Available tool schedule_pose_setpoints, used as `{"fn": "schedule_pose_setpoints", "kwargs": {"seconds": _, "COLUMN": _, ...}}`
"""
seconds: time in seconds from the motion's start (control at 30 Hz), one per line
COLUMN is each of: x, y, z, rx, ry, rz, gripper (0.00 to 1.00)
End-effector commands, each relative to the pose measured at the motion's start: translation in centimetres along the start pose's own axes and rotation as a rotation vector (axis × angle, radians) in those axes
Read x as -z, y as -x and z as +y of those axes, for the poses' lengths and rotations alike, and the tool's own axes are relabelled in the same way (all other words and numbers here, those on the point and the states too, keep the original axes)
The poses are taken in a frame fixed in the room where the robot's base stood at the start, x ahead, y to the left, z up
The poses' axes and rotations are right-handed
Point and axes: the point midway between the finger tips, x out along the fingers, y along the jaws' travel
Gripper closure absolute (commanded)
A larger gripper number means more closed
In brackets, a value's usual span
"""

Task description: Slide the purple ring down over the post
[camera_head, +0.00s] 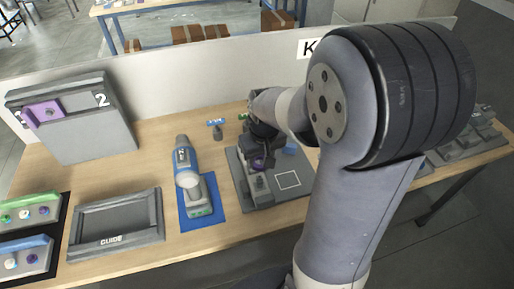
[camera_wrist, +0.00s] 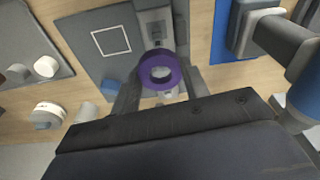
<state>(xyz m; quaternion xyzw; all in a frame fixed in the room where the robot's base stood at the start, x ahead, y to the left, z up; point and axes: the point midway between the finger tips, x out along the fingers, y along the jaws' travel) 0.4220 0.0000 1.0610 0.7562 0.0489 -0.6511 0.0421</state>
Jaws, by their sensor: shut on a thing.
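The purple ring (camera_head: 258,163) is held low over a grey board (camera_head: 238,190). In the wrist view the ring (camera_wrist: 148,73) sits between the two fingers of my gripper (camera_wrist: 160,84), which is shut on it. A grey fixture (camera_head: 259,184) stands on the board just in front of the ring; it also shows beyond the ring in the wrist view (camera_wrist: 155,22). A pale shape shows through the ring's hole. I cannot tell whether it is the post's top, nor whether the ring is around the post or above it.
A white square outline (camera_head: 288,180) is on the board, right of the fixture. A blue and grey tool (camera_head: 187,174) stands on a blue mat (camera_head: 205,218) to the left. A GUIDE tray (camera_head: 115,240) and a panel marked 2 (camera_head: 95,133) are farther left. A low wall (camera_head: 210,72) runs behind.

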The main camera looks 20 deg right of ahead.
Motion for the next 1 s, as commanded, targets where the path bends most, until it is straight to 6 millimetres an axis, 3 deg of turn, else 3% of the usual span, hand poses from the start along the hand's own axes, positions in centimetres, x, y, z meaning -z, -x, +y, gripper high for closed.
{"fn": "schedule_pose_setpoints", "kwargs": {"seconds": 0.63, "x": -0.8, "y": -5.5, "z": 0.0, "rx": 0.000, "ry": 0.000, "rz": -0.001, "gripper": 0.80}}
{"fn": "schedule_pose_setpoints", "kwargs": {"seconds": 1.0, "x": -0.8, "y": -5.2, "z": 0.0, "rx": 0.000, "ry": 0.000, "rz": 0.000, "gripper": 0.80}}
